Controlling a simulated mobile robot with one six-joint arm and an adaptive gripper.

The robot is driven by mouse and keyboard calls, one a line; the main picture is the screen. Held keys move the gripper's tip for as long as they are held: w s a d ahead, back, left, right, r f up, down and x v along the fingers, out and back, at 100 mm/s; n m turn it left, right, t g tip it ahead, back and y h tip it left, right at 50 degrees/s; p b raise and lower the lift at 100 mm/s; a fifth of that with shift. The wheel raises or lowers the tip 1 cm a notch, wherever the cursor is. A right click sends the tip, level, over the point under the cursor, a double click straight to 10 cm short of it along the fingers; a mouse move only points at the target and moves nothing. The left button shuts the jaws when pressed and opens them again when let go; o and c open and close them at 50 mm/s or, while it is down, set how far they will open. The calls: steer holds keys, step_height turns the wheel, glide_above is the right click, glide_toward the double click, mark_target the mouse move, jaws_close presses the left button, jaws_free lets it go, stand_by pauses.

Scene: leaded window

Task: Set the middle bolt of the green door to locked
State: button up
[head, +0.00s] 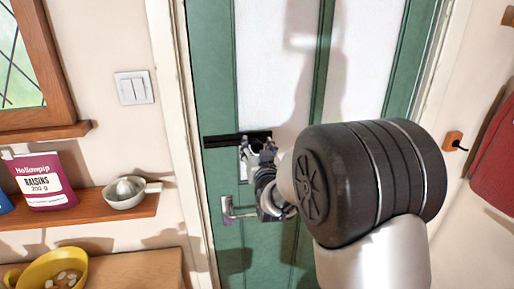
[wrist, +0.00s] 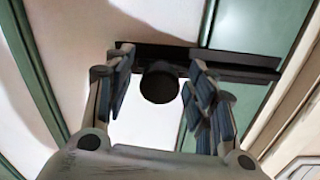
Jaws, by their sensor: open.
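The green door (head: 222,170) with pale panels fills the middle of the head view. A black bolt (head: 222,141) lies horizontally across it near the left edge. In the wrist view the bolt's dark bar (wrist: 245,69) shows with a round black knob (wrist: 159,83). My gripper (head: 257,148) is at the bolt's right part in the head view. In the wrist view my gripper (wrist: 158,78) is open, with one finger on each side of the knob. I cannot tell whether the fingers touch it. The knob is hidden in the head view.
A door handle (head: 238,213) sits just below the bolt. At left are a light switch (head: 134,88), a shelf (head: 85,215) with a raisins pack (head: 42,180) and a grey juicer (head: 125,193), and a yellow bowl (head: 55,272). A red cloth (head: 497,160) hangs at right.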

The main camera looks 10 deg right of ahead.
steer(key=shift+c, duration=0.2)
jaws_close()
stand_by(0.5)
